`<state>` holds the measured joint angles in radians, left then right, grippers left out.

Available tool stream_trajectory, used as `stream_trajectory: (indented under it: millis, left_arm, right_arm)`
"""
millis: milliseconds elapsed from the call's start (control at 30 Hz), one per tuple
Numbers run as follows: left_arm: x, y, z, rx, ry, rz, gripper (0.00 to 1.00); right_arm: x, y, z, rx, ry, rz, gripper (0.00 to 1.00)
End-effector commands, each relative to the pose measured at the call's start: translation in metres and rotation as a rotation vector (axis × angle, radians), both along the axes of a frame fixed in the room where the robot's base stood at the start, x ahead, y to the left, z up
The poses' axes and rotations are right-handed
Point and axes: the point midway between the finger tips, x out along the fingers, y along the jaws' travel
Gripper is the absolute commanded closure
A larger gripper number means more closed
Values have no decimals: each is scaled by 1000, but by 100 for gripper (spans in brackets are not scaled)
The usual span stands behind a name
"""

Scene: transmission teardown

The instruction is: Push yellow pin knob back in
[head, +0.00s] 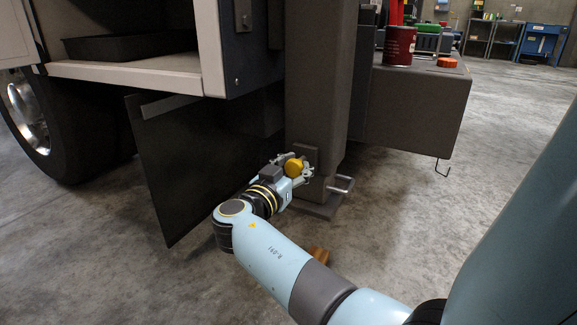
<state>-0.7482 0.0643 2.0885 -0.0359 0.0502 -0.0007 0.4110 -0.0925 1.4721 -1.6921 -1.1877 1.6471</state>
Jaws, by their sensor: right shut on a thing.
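The yellow pin knob (293,166) sits low on the grey post (318,90), just above its foot plate (325,208). My left gripper is not in view.
A metal handle (341,184) sticks out to the right of the post. A dark mud flap (195,150) hangs at left near a truck wheel (45,115). A grey bench (420,105) with a red can (399,46) stands at right. The concrete floor at lower left is open.

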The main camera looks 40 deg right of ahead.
Motion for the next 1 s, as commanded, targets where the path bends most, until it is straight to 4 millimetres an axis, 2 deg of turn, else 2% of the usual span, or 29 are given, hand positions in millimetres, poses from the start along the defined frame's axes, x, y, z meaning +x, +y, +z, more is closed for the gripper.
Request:
stream_trajectory:
  millis: [67, 100, 333, 667, 767, 1000]
  left_arm:
    - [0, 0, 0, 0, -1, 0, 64]
    - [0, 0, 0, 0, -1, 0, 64]
    - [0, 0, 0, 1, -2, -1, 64]
    - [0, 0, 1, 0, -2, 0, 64]
    - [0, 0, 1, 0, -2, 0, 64]
    - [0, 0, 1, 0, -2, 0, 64]
  right_arm:
    - [0, 0, 0, 1, -2, 0, 100]
    - [0, 0, 0, 1, -2, 0, 68]
    - [0, 0, 0, 0, -1, 0, 38]
    - [0, 0, 4, 1, -3, -1, 38]
    - [0, 0, 17, 2, -5, -1, 38]
    - [0, 1, 67, 1, -6, -1, 38]
